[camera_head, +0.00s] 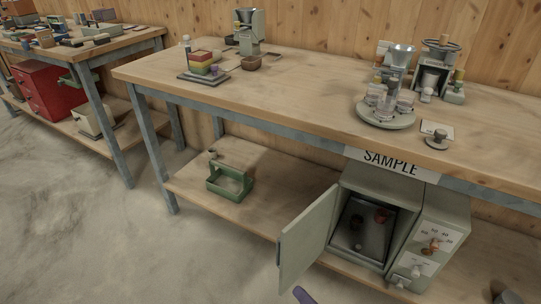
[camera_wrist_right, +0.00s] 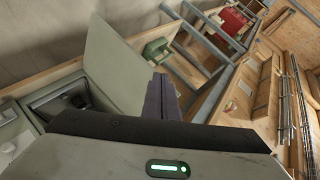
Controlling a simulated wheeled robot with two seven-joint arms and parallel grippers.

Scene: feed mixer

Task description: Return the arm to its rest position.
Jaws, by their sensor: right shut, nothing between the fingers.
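My right gripper (camera_head: 303,295) shows only as a purple fingertip at the bottom edge of the head view, in front of the open cabinet. In the right wrist view its purple fingers (camera_wrist_right: 162,98) are together, with nothing between them. The rest of the right arm is out of the head view. My left gripper is in neither view.
The grey cabinet (camera_head: 427,232) under the SAMPLE sign has its door (camera_head: 306,238) swung open, close to the gripper. A workbench (camera_head: 300,90) holds a round stand (camera_head: 385,117) and grinders. A green caddy (camera_head: 229,184) sits on the lower shelf. Open floor lies left.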

